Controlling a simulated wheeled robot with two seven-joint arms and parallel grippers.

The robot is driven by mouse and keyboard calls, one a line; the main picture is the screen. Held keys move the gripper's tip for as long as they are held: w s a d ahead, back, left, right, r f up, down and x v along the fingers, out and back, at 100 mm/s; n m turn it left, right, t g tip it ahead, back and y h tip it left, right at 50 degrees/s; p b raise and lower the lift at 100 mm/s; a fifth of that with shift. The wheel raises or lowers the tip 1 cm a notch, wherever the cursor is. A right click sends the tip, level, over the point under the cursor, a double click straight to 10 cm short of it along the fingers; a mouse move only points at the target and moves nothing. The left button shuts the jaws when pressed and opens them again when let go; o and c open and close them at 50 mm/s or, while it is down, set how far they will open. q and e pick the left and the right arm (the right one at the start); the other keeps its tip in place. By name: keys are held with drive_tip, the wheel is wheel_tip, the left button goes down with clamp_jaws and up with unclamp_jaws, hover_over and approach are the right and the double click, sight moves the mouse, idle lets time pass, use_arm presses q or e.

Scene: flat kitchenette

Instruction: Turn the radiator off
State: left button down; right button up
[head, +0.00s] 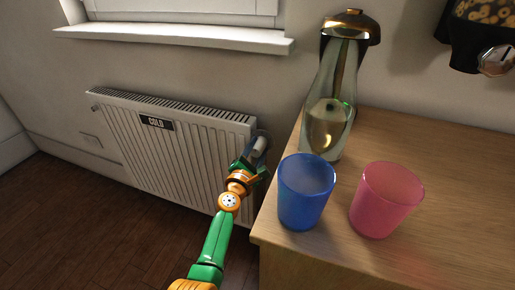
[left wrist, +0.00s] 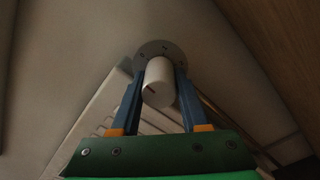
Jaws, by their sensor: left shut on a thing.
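The white radiator (head: 175,140) stands against the wall below the window. A dark label on its front reads "COLD" (head: 156,123). Its white valve knob (head: 260,143) sits at the radiator's right end. My left gripper (head: 256,160) is at the knob. In the left wrist view the knob (left wrist: 158,82) is between the two blue fingers of the left gripper (left wrist: 159,90), which are shut on it. The knob has a small dark reddish mark, and a grey round plate (left wrist: 160,50) with marks lies behind it. My right gripper is not in view.
A wooden counter (head: 440,240) stands right of the radiator, close to my left arm. A blue cup (head: 305,195), a pink cup (head: 385,200) and a glass bottle-like vessel (head: 332,110) stand on it. A dark dispenser (head: 480,35) hangs above. Open floor lies left.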

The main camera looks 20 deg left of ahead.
sight(255, 154)
use_arm(q)
drive_tip(key=shift+n, duration=0.5)
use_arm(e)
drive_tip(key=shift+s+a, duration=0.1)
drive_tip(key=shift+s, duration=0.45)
use_arm(q)
drive_tip(key=shift+c, duration=2)
unclamp_jaws()
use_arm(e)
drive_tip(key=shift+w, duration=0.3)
use_arm(q)
drive_tip(key=shift+s, duration=0.2)
drive_tip(key=s+p, duration=0.2)
drive_tip(key=s, duration=0.4)
drive_tip(key=shift+s, duration=0.35)
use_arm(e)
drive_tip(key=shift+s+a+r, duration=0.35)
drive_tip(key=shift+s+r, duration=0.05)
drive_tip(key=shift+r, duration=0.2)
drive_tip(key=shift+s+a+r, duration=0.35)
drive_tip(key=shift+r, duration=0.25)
